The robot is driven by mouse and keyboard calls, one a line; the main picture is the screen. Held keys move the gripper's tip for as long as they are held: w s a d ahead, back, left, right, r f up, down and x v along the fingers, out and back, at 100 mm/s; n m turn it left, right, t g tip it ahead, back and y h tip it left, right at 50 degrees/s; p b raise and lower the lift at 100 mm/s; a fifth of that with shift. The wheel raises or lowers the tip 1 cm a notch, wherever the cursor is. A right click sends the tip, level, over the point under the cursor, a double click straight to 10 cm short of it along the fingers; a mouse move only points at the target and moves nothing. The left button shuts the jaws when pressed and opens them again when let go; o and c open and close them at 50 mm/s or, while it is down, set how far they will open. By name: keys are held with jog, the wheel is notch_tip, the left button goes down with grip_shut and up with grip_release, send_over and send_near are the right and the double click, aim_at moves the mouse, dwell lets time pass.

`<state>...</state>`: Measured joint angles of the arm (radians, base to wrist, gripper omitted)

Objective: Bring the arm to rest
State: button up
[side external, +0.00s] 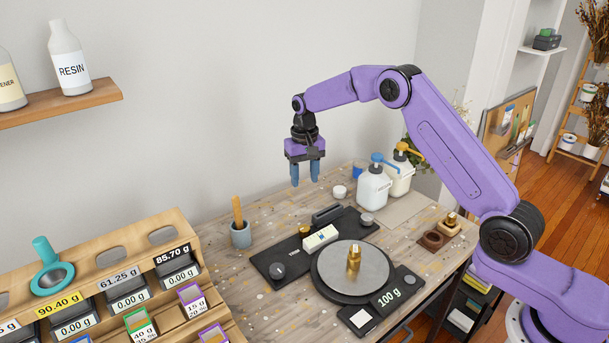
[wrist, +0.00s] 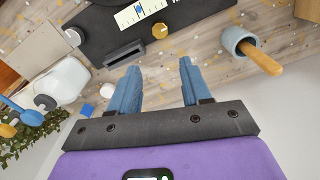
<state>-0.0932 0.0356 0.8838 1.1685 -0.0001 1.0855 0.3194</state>
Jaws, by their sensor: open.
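My gripper (side external: 305,174) hangs from the purple arm, fingers down, above the back part of the workbench (side external: 225,282). Its two blue fingers are apart with nothing between them. In the side view the fingers touch nothing.
Two pump bottles (side external: 373,187) stand at the back right. A cup (side external: 241,235) with a wooden handle and a wooden rack (side external: 180,225) are on the left.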

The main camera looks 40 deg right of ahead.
jog(key=s+a+r+n, duration=0.4)
jog(key=s+a, duration=0.1)
jog(key=s, duration=0.5)
jog(key=s+a+r+n, duration=0.3)
jog(key=s+a+r, duration=0.2)
jog(key=s, duration=0.4)
jog(key=s+d+n, duration=0.4)
jog(key=s, duration=0.9)
jog(key=s+d+n, duration=0.4)
jog(key=s, duration=1)
jog(key=shift+s+d+f+n, duration=0.2)
jog(key=shift+d+n, duration=0.1)
jog(key=shift+d, duration=0.1)
